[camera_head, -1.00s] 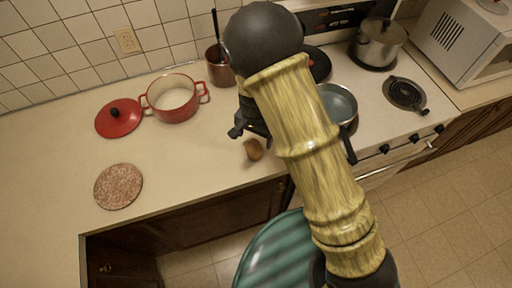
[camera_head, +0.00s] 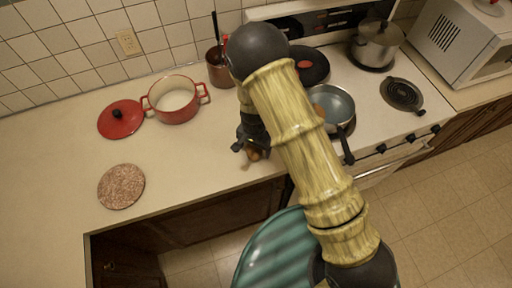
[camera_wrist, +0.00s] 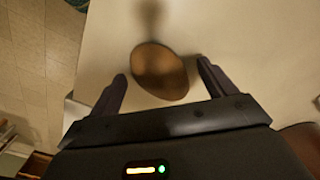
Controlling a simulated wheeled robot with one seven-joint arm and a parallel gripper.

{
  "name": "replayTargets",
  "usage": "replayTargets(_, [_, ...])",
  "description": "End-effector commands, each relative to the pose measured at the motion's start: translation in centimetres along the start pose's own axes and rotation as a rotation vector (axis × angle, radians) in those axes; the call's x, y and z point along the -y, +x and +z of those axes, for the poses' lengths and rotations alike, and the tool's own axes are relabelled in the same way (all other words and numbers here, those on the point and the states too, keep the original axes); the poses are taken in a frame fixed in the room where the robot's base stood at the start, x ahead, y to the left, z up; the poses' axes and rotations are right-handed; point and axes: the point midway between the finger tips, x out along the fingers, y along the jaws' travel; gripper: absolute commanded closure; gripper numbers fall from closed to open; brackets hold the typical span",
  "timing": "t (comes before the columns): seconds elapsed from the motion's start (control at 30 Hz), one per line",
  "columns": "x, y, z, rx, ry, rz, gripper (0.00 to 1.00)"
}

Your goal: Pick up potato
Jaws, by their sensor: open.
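The potato (camera_head: 254,155) is a small brown lump on the counter near its front edge, partly hidden by my gripper in the head view. In the wrist view the potato (camera_wrist: 160,71) shows as a brown oval lying between and slightly beyond my two dark fingertips. My gripper (camera_head: 247,150) is open, low over the counter at the potato, with a finger on either side of it (camera_wrist: 162,82). There is a visible gap on each side. I cannot tell how far its fingertips are above the counter.
A red pot (camera_head: 174,104), its red lid (camera_head: 121,119) and a round speckled trivet (camera_head: 121,187) lie to the left. A copper-brown utensil holder (camera_head: 219,70) stands behind. A pan (camera_head: 338,103) sits on the stove at right. The counter (camera_head: 195,160) left of the gripper is clear.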

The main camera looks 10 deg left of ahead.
Motion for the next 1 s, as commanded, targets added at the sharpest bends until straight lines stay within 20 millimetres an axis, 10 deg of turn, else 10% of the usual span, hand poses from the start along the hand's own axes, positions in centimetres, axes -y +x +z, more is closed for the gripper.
replayTargets(0.57, [0.02,0.35,-0.01,-0.001,-0.001,-0.001,0.17])
replayTargets(0.83, [0.02,0.34,-0.01,-0.001,0.0,-0.001,0.66])
replayTargets(1.0, [0.03,0.32,-0.03,-0.001,0.0,-0.001,0.7])
